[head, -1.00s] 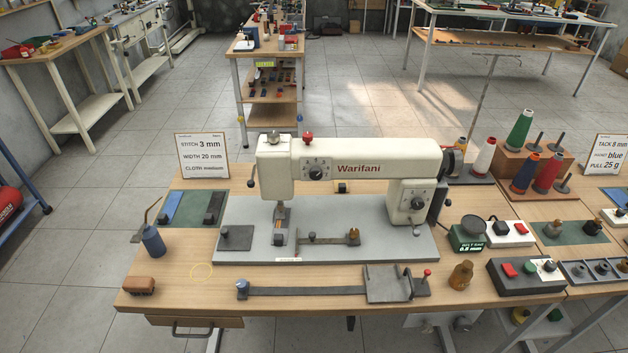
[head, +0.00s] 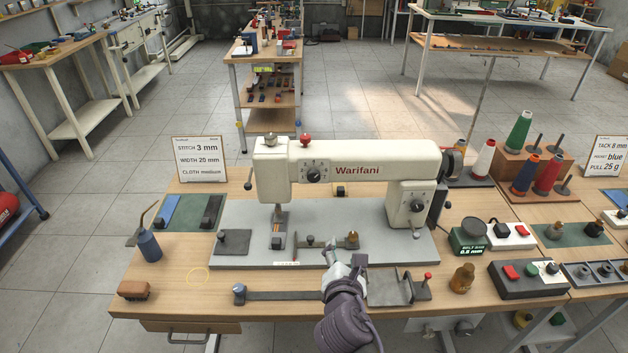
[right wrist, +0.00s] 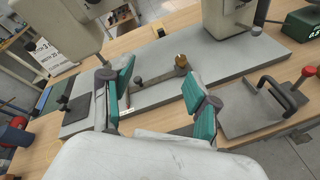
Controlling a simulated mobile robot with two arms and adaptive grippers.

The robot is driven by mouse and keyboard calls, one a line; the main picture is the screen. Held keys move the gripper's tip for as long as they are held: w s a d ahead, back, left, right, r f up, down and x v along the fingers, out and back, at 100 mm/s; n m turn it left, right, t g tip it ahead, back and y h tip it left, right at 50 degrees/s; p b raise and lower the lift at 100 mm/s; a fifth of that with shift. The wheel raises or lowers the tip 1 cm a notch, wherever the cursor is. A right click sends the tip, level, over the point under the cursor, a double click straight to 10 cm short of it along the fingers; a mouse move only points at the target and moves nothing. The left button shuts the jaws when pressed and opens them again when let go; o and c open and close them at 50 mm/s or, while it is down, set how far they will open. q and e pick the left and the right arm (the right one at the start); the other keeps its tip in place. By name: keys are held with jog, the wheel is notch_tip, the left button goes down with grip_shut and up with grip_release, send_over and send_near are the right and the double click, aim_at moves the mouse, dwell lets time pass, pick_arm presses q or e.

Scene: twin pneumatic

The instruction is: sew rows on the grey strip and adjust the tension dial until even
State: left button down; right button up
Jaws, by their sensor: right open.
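The cream Warifani sewing machine (head: 370,163) stands on a grey bed plate (head: 385,248). One dial (head: 313,174) is on its head and another (head: 416,206) on its right pillar. I cannot tell for sure which piece is the grey strip; a long grey bar (head: 285,294) lies along the table front. My right gripper (head: 344,257) is open and empty at the front edge of the bed, just in front of a guide bar (head: 322,243) with a brass knob. In the right wrist view its green-padded fingers (right wrist: 157,84) frame that bar. My left gripper is out of view.
A sign (head: 200,159) reads stitch 3 mm, width 20 mm, cloth medium. A blue oil can (head: 149,246) and brown brush (head: 134,290) are at left. A brown bottle (head: 462,278) and thread cones (head: 519,132) are at right. The front left tabletop is fairly clear.

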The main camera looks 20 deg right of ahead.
aim_at(314, 179)
jog(key=w+a+r+n+t, duration=0.45)
jog(key=w+r+n, duration=0.2)
jog(key=n, duration=0.35)
jog(key=shift+g, duration=0.25)
jog(key=x, duration=0.6)
jog(key=p+x, duration=0.1)
jog(key=x, duration=0.5)
jog(key=shift+w+f, duration=0.2)
jog(key=shift+w, duration=0.1)
grip_shut()
